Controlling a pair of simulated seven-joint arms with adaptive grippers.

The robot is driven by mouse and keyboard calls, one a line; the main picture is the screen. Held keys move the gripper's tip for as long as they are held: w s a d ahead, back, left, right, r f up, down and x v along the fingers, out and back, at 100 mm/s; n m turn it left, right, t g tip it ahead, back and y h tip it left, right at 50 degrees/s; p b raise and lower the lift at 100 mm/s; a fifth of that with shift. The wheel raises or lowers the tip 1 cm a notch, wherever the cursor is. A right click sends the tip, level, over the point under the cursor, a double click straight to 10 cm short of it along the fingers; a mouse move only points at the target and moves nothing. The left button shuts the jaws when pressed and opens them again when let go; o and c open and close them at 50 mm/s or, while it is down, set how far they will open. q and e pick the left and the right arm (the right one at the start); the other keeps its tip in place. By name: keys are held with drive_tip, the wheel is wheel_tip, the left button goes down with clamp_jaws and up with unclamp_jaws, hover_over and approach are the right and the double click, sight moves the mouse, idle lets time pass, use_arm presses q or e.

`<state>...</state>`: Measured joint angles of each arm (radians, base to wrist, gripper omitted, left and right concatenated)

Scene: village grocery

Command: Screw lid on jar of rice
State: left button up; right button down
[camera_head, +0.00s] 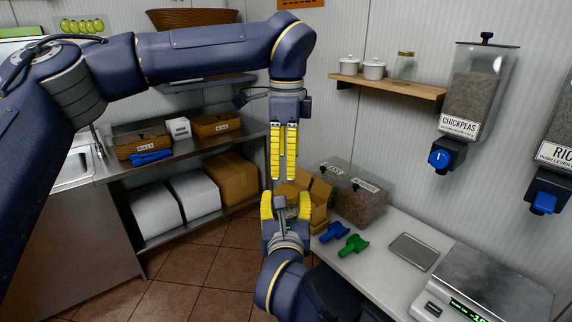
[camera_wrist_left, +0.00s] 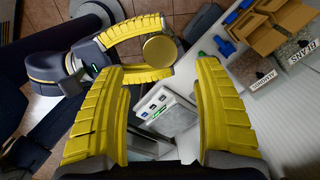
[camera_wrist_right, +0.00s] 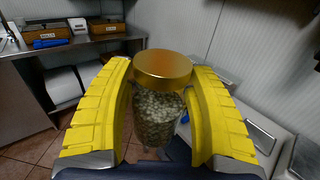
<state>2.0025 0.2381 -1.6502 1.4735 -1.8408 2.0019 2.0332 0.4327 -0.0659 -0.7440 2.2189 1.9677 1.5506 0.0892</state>
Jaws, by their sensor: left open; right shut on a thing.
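The glass jar (camera_wrist_right: 157,118) holds pale grains and stands upright between the fingers of my right gripper (camera_head: 286,205), which is shut on it. A gold lid (camera_wrist_right: 163,69) sits on the jar's mouth; whether it is threaded tight I cannot tell. The lid also shows from above in the left wrist view (camera_wrist_left: 160,48), between the right gripper's yellow fingers. My left gripper (camera_head: 283,179) is open and empty, pointing down a short way above the right gripper. In the head view, the jar is mostly hidden by the right gripper.
An open cardboard box (camera_head: 318,198) and clear bins stand behind the grippers. A wall shelf (camera_head: 390,86) and the chickpeas dispenser (camera_head: 472,90) are at right.

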sight(286, 191)
use_arm(q)
drive_tip(key=shift+f, duration=0.1)
drive_tip(key=shift+w+f, duration=0.1)
drive_tip(key=shift+f, duration=3.8)
drive_tip(key=shift+c, duration=0.3)
drive_tip(key=c, duration=1.3)
drive_tip(key=o, duration=1.3)
drive_tip(key=shift+c, duration=0.2)
drive_tip(key=shift+r, duration=2.25)
